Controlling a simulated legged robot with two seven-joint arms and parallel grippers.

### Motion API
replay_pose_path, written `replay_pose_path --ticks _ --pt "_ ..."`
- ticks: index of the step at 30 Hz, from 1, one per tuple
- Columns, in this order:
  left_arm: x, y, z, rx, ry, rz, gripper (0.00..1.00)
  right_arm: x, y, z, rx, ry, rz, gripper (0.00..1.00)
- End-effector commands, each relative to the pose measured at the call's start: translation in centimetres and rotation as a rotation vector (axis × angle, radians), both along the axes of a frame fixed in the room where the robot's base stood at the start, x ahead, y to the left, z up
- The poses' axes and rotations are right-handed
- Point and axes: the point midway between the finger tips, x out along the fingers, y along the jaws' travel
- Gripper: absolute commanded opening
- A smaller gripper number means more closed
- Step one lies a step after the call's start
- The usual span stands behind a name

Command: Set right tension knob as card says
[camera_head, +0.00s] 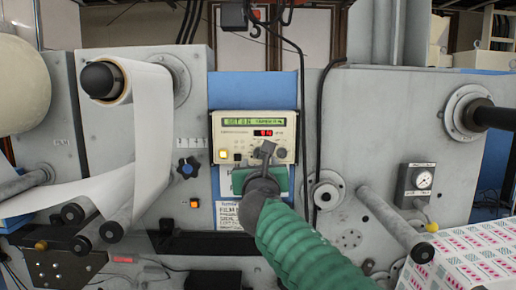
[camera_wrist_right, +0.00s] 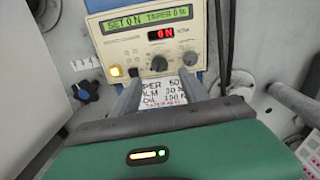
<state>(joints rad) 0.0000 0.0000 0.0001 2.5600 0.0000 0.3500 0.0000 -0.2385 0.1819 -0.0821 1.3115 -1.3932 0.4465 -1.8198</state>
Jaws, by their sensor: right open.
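The tension control panel (camera_head: 230,128) is a beige box with a green text display reading SET 0 N, TAPER 0 %, and a red number display (camera_wrist_right: 166,34). In the right wrist view a dark knob (camera_wrist_right: 159,63) sits low on the panel, with another knob (camera_wrist_right: 190,58) to its right. A white card (camera_head: 228,214) hangs below; in the wrist view the card (camera_wrist_right: 165,88) shows partly hidden lines ending in 50, 30 N and 100 N. My right gripper (camera_wrist_right: 160,92) is open and empty, its fingers before the card, below the panel's knobs. My left gripper is not seen.
A blue knob (camera_head: 188,167) and an orange button (camera_head: 194,203) are on the machine's left plate. A lit yellow button (camera_head: 222,154) is on the panel. A black cable (camera_head: 303,100) hangs to the right of the panel. A printed roll (camera_head: 470,258) is at lower right.

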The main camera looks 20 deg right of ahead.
Motion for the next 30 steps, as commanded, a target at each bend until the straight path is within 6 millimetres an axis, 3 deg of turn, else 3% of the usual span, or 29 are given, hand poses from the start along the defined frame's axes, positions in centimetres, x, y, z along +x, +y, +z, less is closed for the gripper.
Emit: replay_pose_path --ticks 1,3,9,20,30 --pt "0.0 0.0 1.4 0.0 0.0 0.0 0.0 1.4 -0.4 0.6 0.0 0.002 -0.001 0.52" --pt "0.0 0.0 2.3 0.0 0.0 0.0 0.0 3.1 -0.9 0.6 -0.001 0.003 -0.001 0.52" --pt "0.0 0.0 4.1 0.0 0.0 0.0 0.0 6.3 -1.8 0.5 0.001 0.0 0.001 0.52" --pt "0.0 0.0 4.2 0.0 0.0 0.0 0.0 7.4 -2.1 0.0 0.003 -0.002 0.001 0.52" --pt "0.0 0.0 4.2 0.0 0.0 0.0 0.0 7.3 -2.1 0.0 0.003 -0.001 0.002 0.09"
